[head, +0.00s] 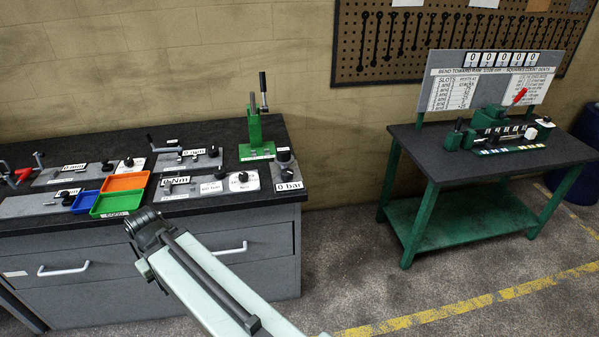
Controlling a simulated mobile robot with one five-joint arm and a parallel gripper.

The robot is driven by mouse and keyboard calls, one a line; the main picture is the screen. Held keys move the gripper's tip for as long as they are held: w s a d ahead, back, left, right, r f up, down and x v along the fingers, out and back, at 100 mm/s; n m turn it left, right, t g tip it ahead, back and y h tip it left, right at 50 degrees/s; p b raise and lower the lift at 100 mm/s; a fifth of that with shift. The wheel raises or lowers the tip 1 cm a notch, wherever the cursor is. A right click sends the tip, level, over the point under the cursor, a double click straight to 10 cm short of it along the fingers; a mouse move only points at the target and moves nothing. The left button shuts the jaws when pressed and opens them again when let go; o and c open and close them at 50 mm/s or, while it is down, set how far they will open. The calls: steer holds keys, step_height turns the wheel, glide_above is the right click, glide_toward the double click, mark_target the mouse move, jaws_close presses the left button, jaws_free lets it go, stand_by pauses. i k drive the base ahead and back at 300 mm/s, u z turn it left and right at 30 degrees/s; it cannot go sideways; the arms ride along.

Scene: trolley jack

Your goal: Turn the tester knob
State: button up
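Several tester panels with dark knobs lie on the grey bench (230,130) at the left. One knob (128,162) stands beside a "0 µm" display. Another knob (213,151) is on a panel behind the "0 Nm" display (176,181). Two more, a left knob (220,172) and a right knob (242,177), sit on white labelled plates. A round dark gauge (284,156) with a "0 bar" label is at the right end. I cannot tell which is the tester knob. My gripper (147,222) is at the bench's front edge, apart from these knobs; its fingers are not clear.
Green (117,201), orange (125,181) and blue (85,202) trays stand close by my gripper. A green press (254,135) rises at the bench's back right. A green-legged table (440,160) stands at the right. Floor between bench and table is clear.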

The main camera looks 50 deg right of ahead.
mark_target(286, 173)
steer(key=z, duration=0.15)
steer(key=i, duration=1)
steer(key=u, duration=0.1)
